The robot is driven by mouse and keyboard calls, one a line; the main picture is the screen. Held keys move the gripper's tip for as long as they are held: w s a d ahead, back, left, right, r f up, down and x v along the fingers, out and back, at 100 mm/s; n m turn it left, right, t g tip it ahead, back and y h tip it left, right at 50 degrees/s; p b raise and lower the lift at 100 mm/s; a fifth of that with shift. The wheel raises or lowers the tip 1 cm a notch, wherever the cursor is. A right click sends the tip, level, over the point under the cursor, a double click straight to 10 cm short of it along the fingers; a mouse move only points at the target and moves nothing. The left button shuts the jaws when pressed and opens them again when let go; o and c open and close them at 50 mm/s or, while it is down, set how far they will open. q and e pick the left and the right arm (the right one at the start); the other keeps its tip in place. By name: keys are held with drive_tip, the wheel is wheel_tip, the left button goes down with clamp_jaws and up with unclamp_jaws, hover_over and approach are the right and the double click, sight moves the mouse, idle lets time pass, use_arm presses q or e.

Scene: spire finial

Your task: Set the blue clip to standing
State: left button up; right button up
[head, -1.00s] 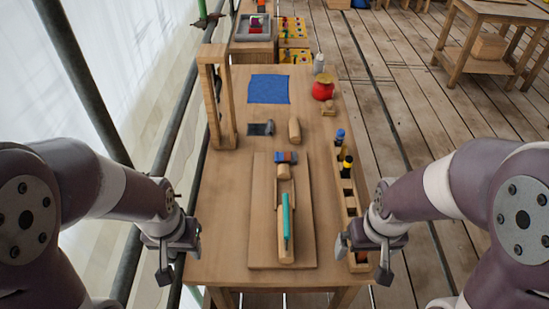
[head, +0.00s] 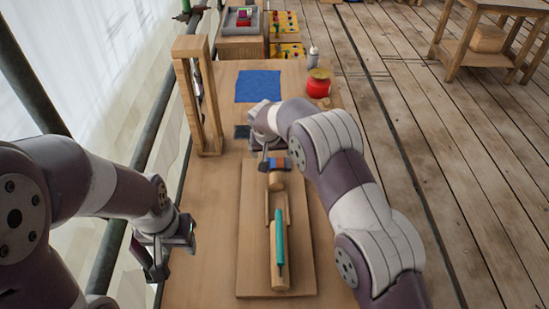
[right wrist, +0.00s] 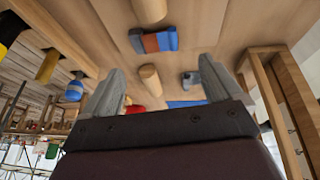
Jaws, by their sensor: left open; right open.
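A short blue piece with an orange-red middle band (head: 283,163) lies by the far end of the wooden board (head: 250,200). It also shows near the top of the right wrist view (right wrist: 153,40). I cannot tell surely whether it is the blue clip; a small blue-grey piece (right wrist: 190,79) lies farther off on a dark pad (head: 242,131). My right gripper (head: 268,160) is over the board's far end, close to the banded piece. Its open fingers (right wrist: 160,85) hold nothing. My left gripper (head: 162,252) is open and empty at the table's left edge.
A tall wooden frame (head: 211,105) stands at the left. A teal stick (head: 279,238) lies along the board's wooden holder. A blue cloth (head: 258,86), a red pot (head: 318,87) and a white bottle (head: 313,58) are farther back. My right arm hides the peg rack.

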sight(275, 163)
drive_tip(key=x, duration=0.3)
drive_tip(key=p+x, duration=0.1)
drive_tip(key=x, duration=0.5)
drive_tip(key=shift+w+a, duration=0.1)
drive_tip(key=shift+w, duration=0.3)
drive_tip(key=shift+f, duration=0.35)
drive_tip(key=shift+w+f, duration=0.1)
drive_tip(key=shift+f, duration=0.05)
drive_tip(key=c, duration=1)
